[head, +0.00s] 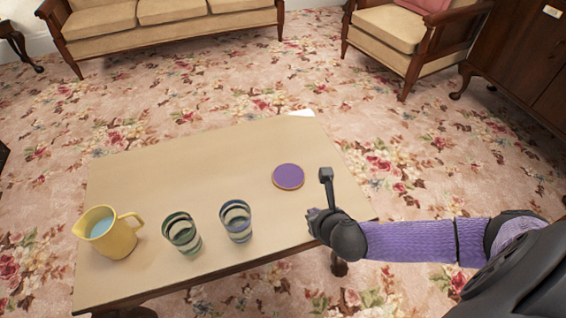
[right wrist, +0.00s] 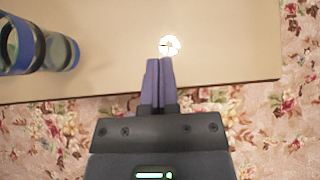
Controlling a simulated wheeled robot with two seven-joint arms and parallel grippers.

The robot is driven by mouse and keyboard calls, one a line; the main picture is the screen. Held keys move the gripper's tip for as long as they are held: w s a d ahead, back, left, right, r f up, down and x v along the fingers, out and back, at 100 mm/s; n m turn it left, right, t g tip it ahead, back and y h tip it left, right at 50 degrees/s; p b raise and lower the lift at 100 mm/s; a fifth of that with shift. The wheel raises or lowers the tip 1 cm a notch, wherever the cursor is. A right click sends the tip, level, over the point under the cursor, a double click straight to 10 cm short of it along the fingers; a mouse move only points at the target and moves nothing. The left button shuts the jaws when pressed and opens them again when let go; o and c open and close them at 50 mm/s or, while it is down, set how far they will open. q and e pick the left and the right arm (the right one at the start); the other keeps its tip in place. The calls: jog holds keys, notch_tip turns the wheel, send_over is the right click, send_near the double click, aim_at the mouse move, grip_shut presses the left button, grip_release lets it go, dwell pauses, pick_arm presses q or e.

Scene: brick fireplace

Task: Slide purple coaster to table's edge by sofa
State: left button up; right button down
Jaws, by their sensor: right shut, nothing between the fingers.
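The purple coaster (head: 288,177), round with a tan rim, lies flat on the right part of the wooden table (head: 180,170) in the head view. The sofa (head: 165,18) stands beyond the table's far side at the top left. My right gripper (head: 312,214) is at the table's near right part, closer to me than the coaster and apart from it. In the right wrist view my right gripper (right wrist: 159,62) is shut and empty, with its fingers over the table near its edge. The coaster does not show in that view. My left gripper is not in view.
A yellow pitcher (head: 110,238) and two striped glasses, the left one (head: 182,234) and the right one (head: 236,221), stand along the table's near side. An armchair (head: 405,35) stands at the upper right. The tabletop beyond the coaster is clear.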

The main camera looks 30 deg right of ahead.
aim_at(297, 195)
jog(key=b+x, duration=0.2)
jog(key=x, duration=0.1)
jog(key=b+x, duration=0.2)
jog(key=x, duration=0.1)
jog(key=s+f+b+x, duration=0.1)
jog(key=b+x, duration=0.2)
jog(key=w+b, duration=0.1)
jog(key=w, duration=0.1)
jog(key=w+d+b, duration=0.1)
jog(key=shift+w+b, duration=0.35)
jog(key=shift+w, duration=0.05)
jog(key=shift+w+r, duration=0.2)
jog(key=shift+w, duration=0.3)
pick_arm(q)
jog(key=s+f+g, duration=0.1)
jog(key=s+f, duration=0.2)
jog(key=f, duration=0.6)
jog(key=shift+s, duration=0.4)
pick_arm(e)
jog(key=shift+r, duration=0.1)
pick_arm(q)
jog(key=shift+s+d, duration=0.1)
